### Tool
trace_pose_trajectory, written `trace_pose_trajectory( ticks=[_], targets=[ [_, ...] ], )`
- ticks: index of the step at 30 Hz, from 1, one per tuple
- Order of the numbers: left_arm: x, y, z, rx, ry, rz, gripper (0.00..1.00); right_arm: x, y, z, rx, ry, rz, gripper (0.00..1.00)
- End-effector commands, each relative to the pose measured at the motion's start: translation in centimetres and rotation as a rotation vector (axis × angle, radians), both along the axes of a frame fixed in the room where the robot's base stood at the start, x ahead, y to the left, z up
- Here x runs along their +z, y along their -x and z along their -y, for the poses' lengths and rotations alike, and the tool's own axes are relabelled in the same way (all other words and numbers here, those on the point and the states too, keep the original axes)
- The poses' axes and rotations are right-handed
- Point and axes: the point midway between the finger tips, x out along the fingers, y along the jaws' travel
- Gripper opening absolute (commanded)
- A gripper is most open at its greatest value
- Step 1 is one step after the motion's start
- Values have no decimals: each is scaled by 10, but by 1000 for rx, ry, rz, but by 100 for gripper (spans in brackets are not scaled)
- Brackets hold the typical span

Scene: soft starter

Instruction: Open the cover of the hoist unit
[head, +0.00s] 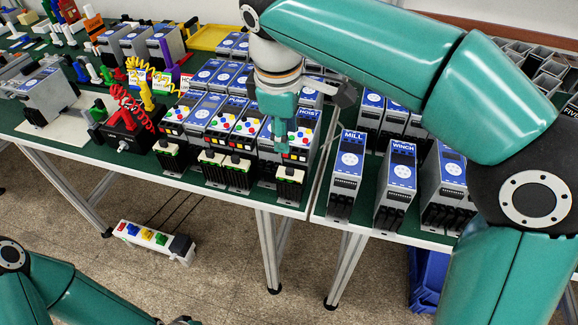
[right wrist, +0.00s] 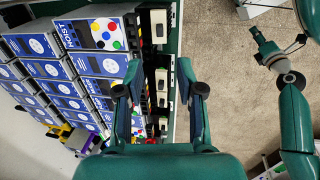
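The hoist unit (head: 309,114) stands at the right end of a row of drive units near the table's front. It has a blue HOIST label and coloured round buttons, with a cream-and-black block (head: 290,174) in front. In the right wrist view the hoist unit (right wrist: 108,34) is at the upper left. I cannot tell which part is its cover or how that stands. My right gripper (head: 279,140) is over the hoist unit's front and partly hides it. Its fingers (right wrist: 159,72) are apart with nothing between them. My left gripper (right wrist: 256,34) is far from the unit, too small to read.
Similar units, including PUMP (head: 237,102), stand close on the left. MILL (head: 348,164) and WINCH (head: 401,174) stand on the neighbouring table to the right.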

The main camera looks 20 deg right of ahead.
Motion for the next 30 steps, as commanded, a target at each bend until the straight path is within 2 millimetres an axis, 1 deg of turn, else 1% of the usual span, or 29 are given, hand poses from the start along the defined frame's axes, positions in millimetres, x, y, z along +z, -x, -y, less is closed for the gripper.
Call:
trace_pose_trajectory(
  ticks=[1,9,12,15,18,21,30],
  targets=[
    [-5,0,0,0,0,0,40,-14,-1,2,-2,2,-4,38],
    [-12,0,0,0,0,0,40,-71,-10,8,-1,2,-4,38],
    [-14,0,0,0,0,0,40,-89,-13,10,-2,3,-3,38],
    [-15,0,0,0,0,0,40,-102,-16,11,-1,1,-1,38],
    [-16,0,0,0,0,0,40,-112,-17,12,-2,1,-1,38],
    [-16,0,0,0,0,0,40,-117,-18,13,-2,1,0,38],
    [-16,0,0,0,0,0,40,-119,-19,13,-1,0,1,38]
  ],
)
